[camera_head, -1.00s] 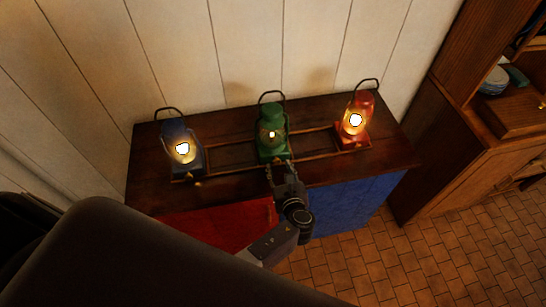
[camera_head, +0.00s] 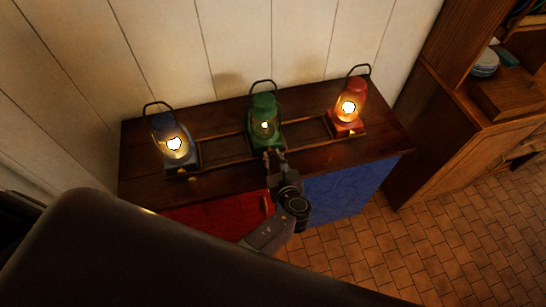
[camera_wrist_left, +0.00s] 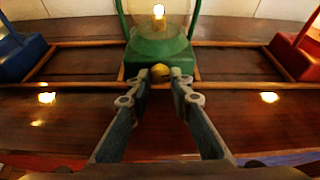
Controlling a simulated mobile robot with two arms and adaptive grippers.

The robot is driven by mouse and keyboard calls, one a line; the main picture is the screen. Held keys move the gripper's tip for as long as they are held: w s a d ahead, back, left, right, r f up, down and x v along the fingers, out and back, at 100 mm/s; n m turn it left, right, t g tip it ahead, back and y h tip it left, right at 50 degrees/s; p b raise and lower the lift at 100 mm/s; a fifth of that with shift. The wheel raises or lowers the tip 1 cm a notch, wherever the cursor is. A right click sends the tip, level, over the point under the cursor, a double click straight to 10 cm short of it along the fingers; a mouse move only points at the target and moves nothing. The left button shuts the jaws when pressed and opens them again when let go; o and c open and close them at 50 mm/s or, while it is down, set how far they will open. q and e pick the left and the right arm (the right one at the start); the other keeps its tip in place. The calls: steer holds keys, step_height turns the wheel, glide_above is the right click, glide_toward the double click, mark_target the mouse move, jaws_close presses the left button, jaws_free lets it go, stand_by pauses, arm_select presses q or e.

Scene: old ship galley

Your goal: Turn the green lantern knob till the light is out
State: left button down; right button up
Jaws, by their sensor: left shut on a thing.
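The green lantern (camera_head: 264,108) stands in the middle of a dark wooden cabinet top, with a small glow behind its glass, much weaker than in the other two lanterns. Its brass knob (camera_wrist_left: 160,72) sits low on the front of its green base (camera_wrist_left: 158,48) in the left wrist view. My left gripper (camera_head: 273,156) reaches to the front of this base. In the left wrist view its two fingertips (camera_wrist_left: 162,77) are shut on the knob, one on each side. My right gripper is not in view.
A brightly lit blue lantern (camera_head: 172,136) stands to the left and a brightly lit red lantern (camera_head: 348,108) to the right. A low wooden rack (camera_head: 226,151) runs between them. A wooden cupboard (camera_head: 447,130) stands at the right, and a plank wall behind.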

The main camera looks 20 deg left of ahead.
arm_select(q)
steer(key=shift+a+f+n, duration=0.1)
steer(key=shift+a+n, duration=0.05)
steer(key=shift+n, duration=0.15)
steer(key=shift+s+a+f+n+t+h+b, duration=0.15)
steer(key=shift+n+t+h+b, duration=0.25)
steer(key=shift+n+h+b, duration=0.45)
steer(key=n+t+b, duration=0.1)
steer(key=n+b, duration=0.1)
steer(key=b, duration=0.3)
steer(key=n+t+h+b, duration=0.1)
steer(key=n+b, duration=0.1)
steer(key=b, duration=0.3)
steer(key=n+t+b, duration=0.1)
steer(key=n+b, duration=0.1)
steer(key=b, duration=0.3)
steer(key=shift+s+a+f+n+t+h, duration=0.1)
steer(key=shift+f+n+t+h, duration=0.2)
steer(key=shift+n+h, duration=0.05)
steer(key=shift+r+n+b, duration=0.15)
steer(key=shift+n+b, duration=0.25)
steer(key=shift+b, duration=0.3)
steer(key=shift+r, duration=0.1)
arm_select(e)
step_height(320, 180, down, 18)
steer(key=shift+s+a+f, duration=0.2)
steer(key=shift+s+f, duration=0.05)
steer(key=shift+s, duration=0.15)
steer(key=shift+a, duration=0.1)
